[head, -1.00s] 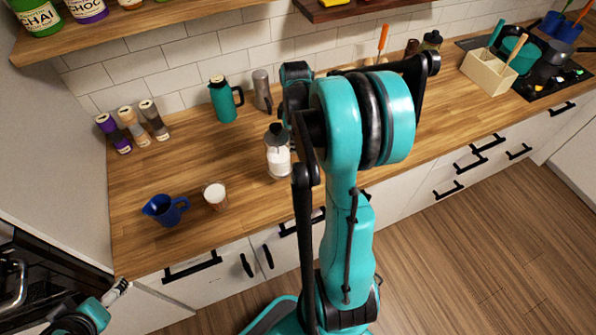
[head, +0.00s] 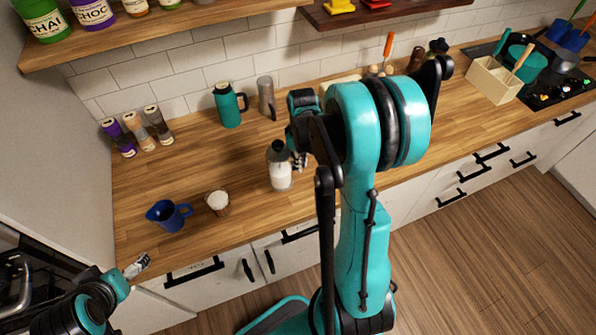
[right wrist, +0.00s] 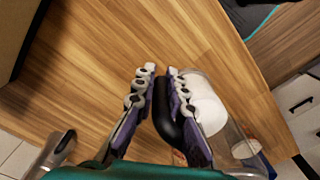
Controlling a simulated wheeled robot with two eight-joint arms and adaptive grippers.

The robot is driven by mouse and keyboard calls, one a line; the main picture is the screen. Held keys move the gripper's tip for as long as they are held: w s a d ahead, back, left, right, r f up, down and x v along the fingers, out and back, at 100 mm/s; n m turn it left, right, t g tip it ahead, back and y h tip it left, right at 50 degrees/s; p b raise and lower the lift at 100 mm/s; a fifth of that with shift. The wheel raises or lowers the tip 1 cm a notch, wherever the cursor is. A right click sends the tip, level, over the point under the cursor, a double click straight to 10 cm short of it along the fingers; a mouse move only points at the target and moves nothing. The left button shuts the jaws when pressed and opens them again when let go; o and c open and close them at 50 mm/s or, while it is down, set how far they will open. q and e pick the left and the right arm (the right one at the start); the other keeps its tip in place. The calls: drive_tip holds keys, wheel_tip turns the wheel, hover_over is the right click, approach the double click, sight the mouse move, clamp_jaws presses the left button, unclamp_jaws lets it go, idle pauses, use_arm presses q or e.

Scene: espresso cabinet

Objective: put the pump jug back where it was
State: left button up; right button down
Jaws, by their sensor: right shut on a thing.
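The pump jug (head: 280,178) is a clear glass jug with a black top and white contents, over the middle of the wooden counter. It looks upright; I cannot tell whether its base touches the wood. My right gripper (head: 299,161) is at its right side. In the right wrist view the fingers of my right gripper (right wrist: 160,85) are closed around the black handle, with the glass jug (right wrist: 203,103) just to the right. My right arm stands in front of the counter. My left gripper (head: 137,266) is near the counter's front left corner, away from the jug; its finger gap is unclear.
A blue jug (head: 166,216) and a small cup with white contents (head: 218,203) stand to the left. A teal flask (head: 229,106) and a grey canister (head: 265,94) stand behind. Bare counter lies around the pump jug.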

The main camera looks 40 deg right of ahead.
drive_tip(key=f, duration=0.2)
drive_tip(key=f+b, duration=0.1)
drive_tip(key=f, duration=0.1)
drive_tip(key=shift+w+a, duration=0.2)
drive_tip(key=shift+w, duration=0.2)
drive_tip(key=shift+f, duration=0.3)
drive_tip(key=shift+f, duration=0.1)
drive_tip(key=c, duration=1.6)
unclamp_jaws()
